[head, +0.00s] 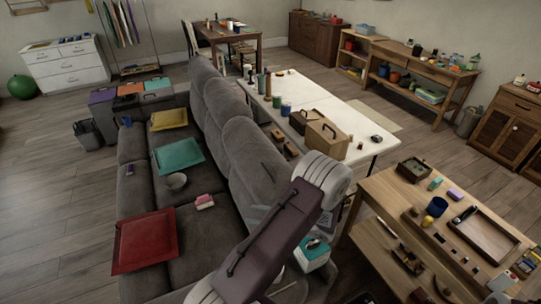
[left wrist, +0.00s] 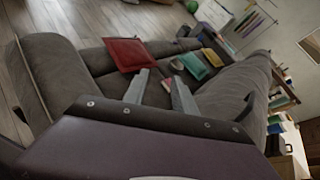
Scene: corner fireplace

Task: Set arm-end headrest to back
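The grey sofa (head: 135,200) runs from the upper middle towards the bottom in the head view. Its back has several padded headrest sections; the nearest clear one (head: 243,145) stands upright beside my arm, and farther ones (head: 205,82) lie beyond. I cannot tell the set angle of each. My arm covers the sofa's near end. In the left wrist view, my left gripper (left wrist: 160,82) is open and empty above the seat, its two grey fingers apart. The sofa back (left wrist: 235,88) is on the right there. My right gripper is not in view.
A white table (head: 345,105) stands behind the sofa. A wooden table (head: 385,190) stands at right. Floor at left (head: 50,220) is clear.

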